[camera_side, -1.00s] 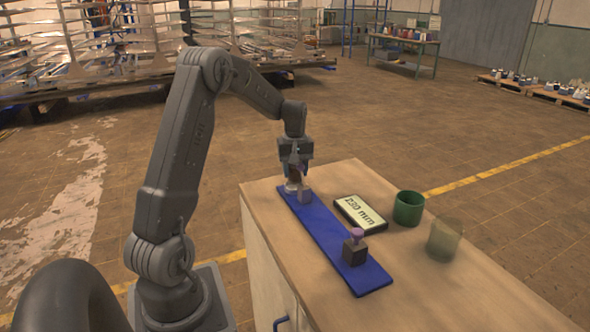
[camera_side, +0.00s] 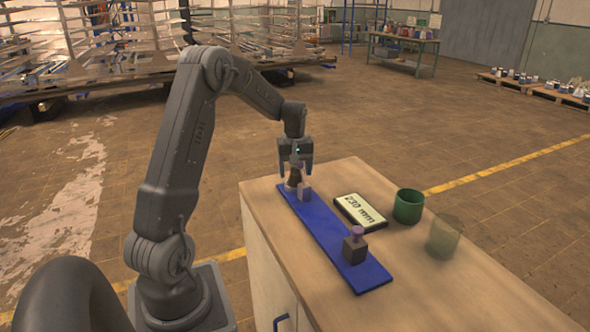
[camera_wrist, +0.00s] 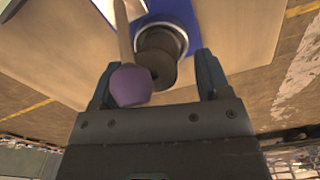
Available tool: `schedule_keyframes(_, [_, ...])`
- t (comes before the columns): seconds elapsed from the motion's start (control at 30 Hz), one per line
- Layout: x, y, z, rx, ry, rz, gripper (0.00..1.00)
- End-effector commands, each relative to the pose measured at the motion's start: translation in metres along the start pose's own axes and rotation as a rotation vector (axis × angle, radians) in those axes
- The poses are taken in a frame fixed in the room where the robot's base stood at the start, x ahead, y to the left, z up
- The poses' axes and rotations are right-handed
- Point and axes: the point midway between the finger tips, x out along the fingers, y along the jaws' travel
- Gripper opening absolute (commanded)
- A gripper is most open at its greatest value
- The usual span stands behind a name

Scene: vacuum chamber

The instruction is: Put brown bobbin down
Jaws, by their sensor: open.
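The brown bobbin (camera_side: 294,178) stands at the far end of the blue strip (camera_side: 325,235). In the wrist view the bobbin (camera_wrist: 157,62) is seen from above, on or in a pale grey round base (camera_wrist: 184,38). My gripper (camera_side: 295,172) is open just over it, also in the wrist view (camera_wrist: 154,78), with the fingers on either side of the bobbin and apart from it.
A second block with a purple knob (camera_side: 354,248) stands at the strip's near end. A display reading 230 mm (camera_side: 360,212), a green cup (camera_side: 408,206) and a translucent greenish cup (camera_side: 444,236) stand to the right. The bench front (camera_side: 440,295) is clear.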

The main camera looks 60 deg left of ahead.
Motion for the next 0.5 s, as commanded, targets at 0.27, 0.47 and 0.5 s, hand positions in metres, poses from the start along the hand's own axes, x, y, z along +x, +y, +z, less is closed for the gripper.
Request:
schedule_keyframes(0.27, [0.003, -0.002, 0.005, 0.006, -0.018, -0.016, 0.70])
schedule_keyframes(0.47, [-0.032, -0.001, 0.003, 0.005, -0.010, -0.010, 0.70])
schedule_keyframes(0.5, [-0.041, -0.001, 0.003, 0.004, -0.010, -0.010, 0.70])
